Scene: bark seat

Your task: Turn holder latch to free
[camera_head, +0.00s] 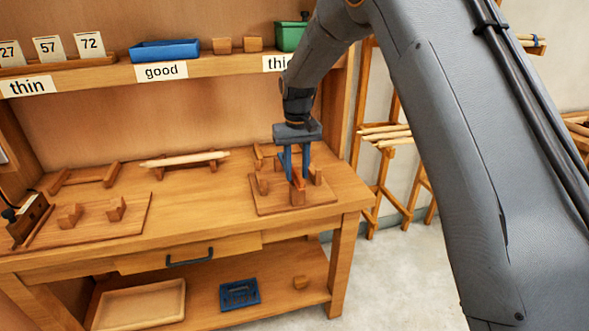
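The holder (325,200) is a wooden board with several small upright blocks, at the right end of the workbench. A small orange-red piece (298,180), which looks like the latch, sits at the top of the front block (297,197). My gripper (297,174) points straight down over the holder, its two blue fingers apart, with their tips down around or just behind the orange-red piece. I cannot tell whether the fingers touch it. The latch's exact turn and the holder's middle are partly hidden by the fingers.
A pale stick (185,159) lies on a wooden rest behind left. A board with two blocks (100,222) is at the left. The shelf above carries a blue bin (165,50) and a green box (290,36). A wooden rack (385,140) stands right of the bench.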

